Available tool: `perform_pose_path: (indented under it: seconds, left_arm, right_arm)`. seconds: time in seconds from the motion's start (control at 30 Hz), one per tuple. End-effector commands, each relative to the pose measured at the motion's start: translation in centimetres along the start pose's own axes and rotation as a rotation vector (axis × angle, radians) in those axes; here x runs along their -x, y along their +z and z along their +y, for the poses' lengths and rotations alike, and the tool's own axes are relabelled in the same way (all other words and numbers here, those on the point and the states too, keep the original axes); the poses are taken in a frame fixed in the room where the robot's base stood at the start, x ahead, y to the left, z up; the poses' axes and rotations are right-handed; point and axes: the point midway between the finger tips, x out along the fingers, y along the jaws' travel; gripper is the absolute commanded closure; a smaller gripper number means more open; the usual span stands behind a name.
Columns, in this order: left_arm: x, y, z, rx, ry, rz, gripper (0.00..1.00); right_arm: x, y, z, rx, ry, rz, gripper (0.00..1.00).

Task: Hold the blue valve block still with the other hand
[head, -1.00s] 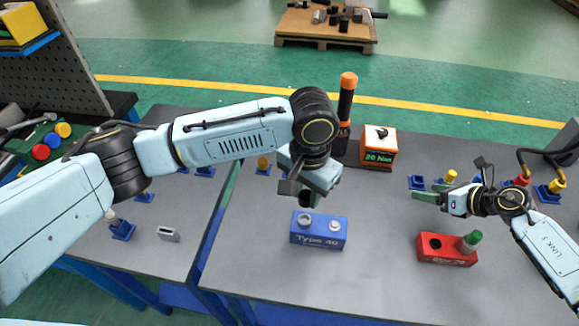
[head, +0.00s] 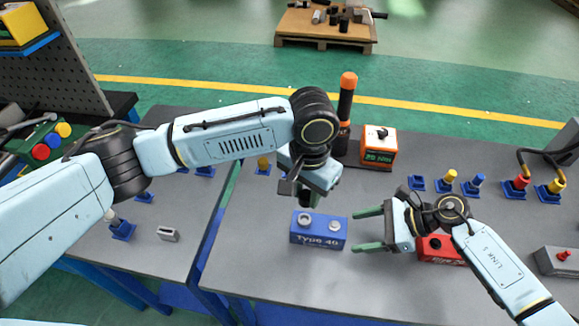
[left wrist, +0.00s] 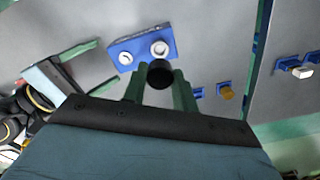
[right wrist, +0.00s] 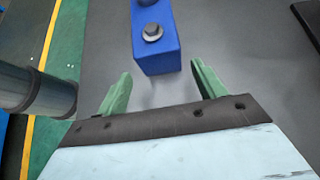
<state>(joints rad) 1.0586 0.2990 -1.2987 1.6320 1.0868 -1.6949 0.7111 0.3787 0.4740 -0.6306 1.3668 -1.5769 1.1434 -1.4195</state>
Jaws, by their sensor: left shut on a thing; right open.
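The blue valve block (head: 318,237), lettered Type 40, stands on the grey table with two round fittings on its top. My left gripper (left wrist: 160,88) is shut on a black round part (left wrist: 160,74) and holds it behind the block in the head view, apart from its fittings. My right gripper (head: 358,229) is open and empty just right of the block's right end. In the right wrist view the block's end (right wrist: 158,62) lies ahead, between the lines of the two green fingers, with no contact seen.
A red block (head: 440,248) is partly hidden by my right arm. An orange-topped tool (head: 346,95) and an orange display box (head: 378,146) stand behind. Several small blue holders with coloured pegs (head: 472,184) sit at the right. The table in front of the blue block is clear.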

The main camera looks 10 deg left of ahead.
Motion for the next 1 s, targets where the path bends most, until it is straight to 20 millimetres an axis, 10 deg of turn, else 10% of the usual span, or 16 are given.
perform_pose_path:
  seconds: [0.33,0.77,1.0]
  left_arm:
    - [0.0,0.0,0.0,0.000,0.000,0.000,0.98]
    - [0.0,0.0,0.0,0.000,0.000,0.000,0.98]
    - [0.0,0.0,0.0,0.000,0.000,0.000,0.98]
  right_arm:
    - [-4.2,0.0,0.0,-0.002,0.000,0.000,0.31]
    - [-5.0,0.0,0.0,-0.001,-0.001,0.001,0.31]
    - [-5.0,0.0,0.0,-0.002,-0.001,0.000,0.60]
